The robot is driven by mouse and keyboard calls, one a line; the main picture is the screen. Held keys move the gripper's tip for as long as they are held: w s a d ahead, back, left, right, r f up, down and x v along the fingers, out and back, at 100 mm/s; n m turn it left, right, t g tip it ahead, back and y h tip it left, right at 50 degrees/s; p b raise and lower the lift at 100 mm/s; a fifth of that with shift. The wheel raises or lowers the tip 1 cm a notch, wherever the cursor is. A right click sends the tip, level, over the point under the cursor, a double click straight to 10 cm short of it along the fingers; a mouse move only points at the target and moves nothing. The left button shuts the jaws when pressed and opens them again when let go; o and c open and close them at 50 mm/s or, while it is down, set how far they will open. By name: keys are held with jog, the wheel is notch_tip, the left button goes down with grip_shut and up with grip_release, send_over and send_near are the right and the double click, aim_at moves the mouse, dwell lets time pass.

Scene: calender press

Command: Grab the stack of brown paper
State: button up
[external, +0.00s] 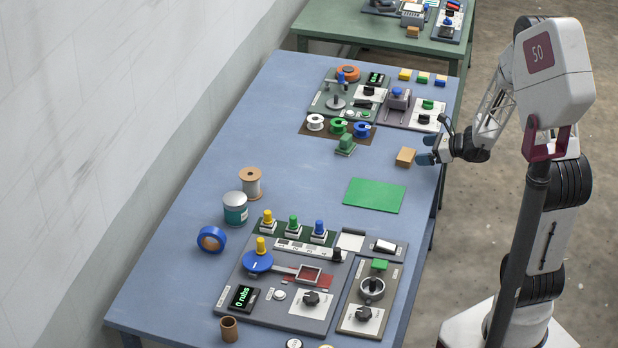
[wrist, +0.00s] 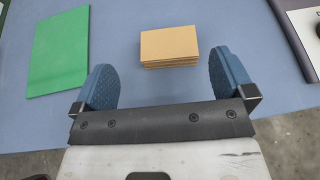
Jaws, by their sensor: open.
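The stack of brown paper (external: 405,157) lies on the blue table near its right edge, behind the green mat. In the wrist view the stack (wrist: 169,46) shows as several tan layers lying flat. My gripper (external: 428,150) is open and empty, just to the right of the stack in the external view.
A green mat (external: 374,195) lies nearby, also at left in the wrist view (wrist: 59,52). Control panels stand behind (external: 343,92) and in front (external: 285,290). The blue table around the stack is mostly clear.

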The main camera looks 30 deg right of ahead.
aim_at(403, 153)
jog(key=shift+w+d+f+m+t, duration=0.2)
jog(key=shift+d+f+m+t, duration=0.05)
jog(key=shift+d+m+t, duration=0.1)
jog(key=shift+w, duration=0.1)
jog(key=shift+x, duration=1.25)
jog(key=shift+a+f, duration=0.1)
jog(key=shift+f, duration=0.05)
jog(key=shift+x, duration=2.5)
jog(key=shift+f, duration=0.2)
jog(key=shift+c, duration=0.3)
jog(key=c, duration=0.7)
